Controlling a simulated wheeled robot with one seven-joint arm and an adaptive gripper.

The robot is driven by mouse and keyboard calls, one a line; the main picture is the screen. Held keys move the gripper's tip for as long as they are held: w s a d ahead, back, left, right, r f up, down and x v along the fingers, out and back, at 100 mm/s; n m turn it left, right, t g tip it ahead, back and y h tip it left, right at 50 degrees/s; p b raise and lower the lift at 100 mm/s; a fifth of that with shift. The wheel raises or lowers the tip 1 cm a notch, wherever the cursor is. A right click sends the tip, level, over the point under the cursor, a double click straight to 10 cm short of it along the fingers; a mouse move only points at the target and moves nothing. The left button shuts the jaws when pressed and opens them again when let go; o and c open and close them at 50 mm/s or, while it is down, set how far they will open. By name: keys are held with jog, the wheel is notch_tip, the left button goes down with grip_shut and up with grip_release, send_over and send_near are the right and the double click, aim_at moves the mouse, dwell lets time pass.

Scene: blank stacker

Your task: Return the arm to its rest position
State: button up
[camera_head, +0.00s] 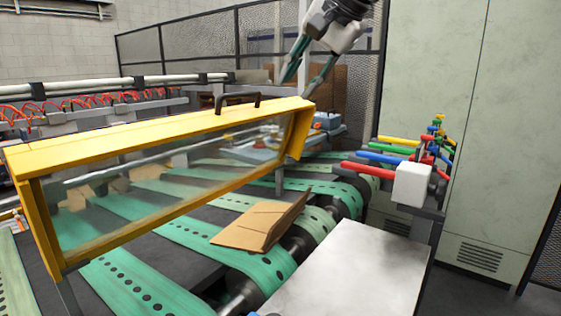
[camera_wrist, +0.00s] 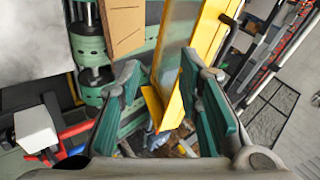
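My gripper (camera_head: 306,78) is at the top of the head view, above the far right end of the yellow-framed guard. Its two green-padded fingers point down and are spread apart with nothing between them. In the wrist view my gripper (camera_wrist: 163,112) also shows open, with the yellow guard (camera_wrist: 205,40) below and beyond the fingers. In the head view my gripper appears clear of the guard. Only the end of my arm shows; the rest is out of frame.
The yellow guard (camera_head: 150,138) has a clear panel and a black handle. A brown cardboard blank (camera_head: 250,226) lies on the green belts (camera_head: 130,285). A metal table (camera_head: 345,275), coloured handles (camera_head: 385,157) and a pale cabinet (camera_head: 500,130) stand right. Mesh fencing (camera_head: 190,45) stands behind.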

jog(key=s+d+f+n+h, duration=0.1)
jog(key=s+d+f+n, duration=0.1)
jog(key=s+d+f, duration=0.3)
jog(key=s+d+f+n+h, duration=0.1)
jog(key=s+d+f, duration=0.4)
jog(key=s+f, duration=0.6)
jog(key=s+d+f+n+h, duration=0.2)
jog(key=s+d+f, duration=0.3)
jog(key=s, duration=0.8)
notch_tip(320, 180, down, 3)
jog(key=shift+s+d+f+n+g+h, duration=0.2)
jog(key=shift+s+n+g+h, duration=0.15)
jog(key=shift+h, duration=0.25)
